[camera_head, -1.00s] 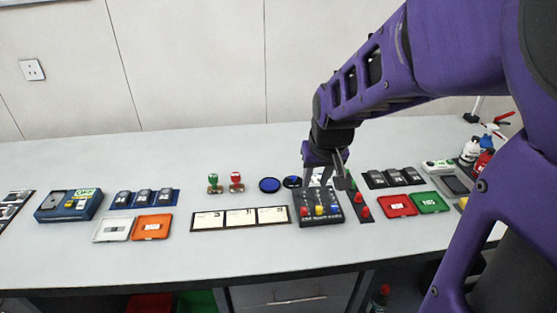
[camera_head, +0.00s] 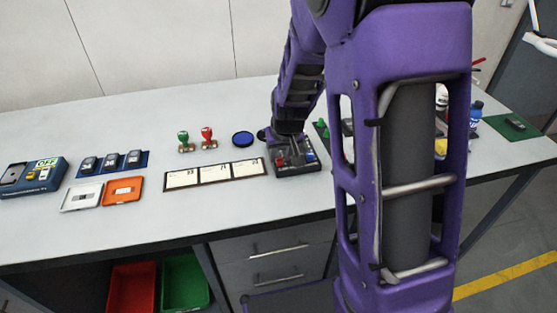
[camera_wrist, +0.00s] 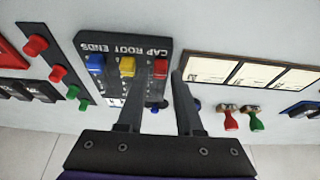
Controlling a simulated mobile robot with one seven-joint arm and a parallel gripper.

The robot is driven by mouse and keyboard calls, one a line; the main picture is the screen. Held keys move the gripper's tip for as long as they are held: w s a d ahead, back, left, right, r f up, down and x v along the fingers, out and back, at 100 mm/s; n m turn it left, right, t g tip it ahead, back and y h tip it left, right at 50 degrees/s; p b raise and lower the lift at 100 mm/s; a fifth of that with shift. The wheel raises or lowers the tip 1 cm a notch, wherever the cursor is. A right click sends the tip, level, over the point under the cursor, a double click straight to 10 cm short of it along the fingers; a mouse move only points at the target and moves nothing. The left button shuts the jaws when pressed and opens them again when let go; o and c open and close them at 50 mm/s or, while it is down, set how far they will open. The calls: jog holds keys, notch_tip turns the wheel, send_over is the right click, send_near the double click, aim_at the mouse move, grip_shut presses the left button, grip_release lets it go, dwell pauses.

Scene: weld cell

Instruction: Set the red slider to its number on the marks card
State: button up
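The dark slider box (camera_head: 298,169) stands near the table's front edge. In the wrist view, the box (camera_wrist: 112,47) appears upside down, with a blue knob (camera_wrist: 95,63), a yellow knob (camera_wrist: 127,66) and the red slider knob (camera_wrist: 160,68) in a row. My gripper (camera_wrist: 158,76) is open, its fingers apart and pointing at the red knob's end of the row. The red knob shows between the fingertips; I cannot tell whether they touch it. A dark-framed strip of three white cards (camera_head: 233,171) lies beside the box, its marks too small to read surely.
A green stamp (camera_head: 183,140), a red stamp (camera_head: 207,137) and a blue disc (camera_head: 242,139) stand behind the cards. A panel with red buttons (camera_wrist: 55,73) lies on the box's other side. My arm hides much of the table's right part.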

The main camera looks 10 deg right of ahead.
jog(key=shift+w+f, duration=0.25)
jog(key=shift+f, duration=0.35)
grip_shut()
dwell(1.1)
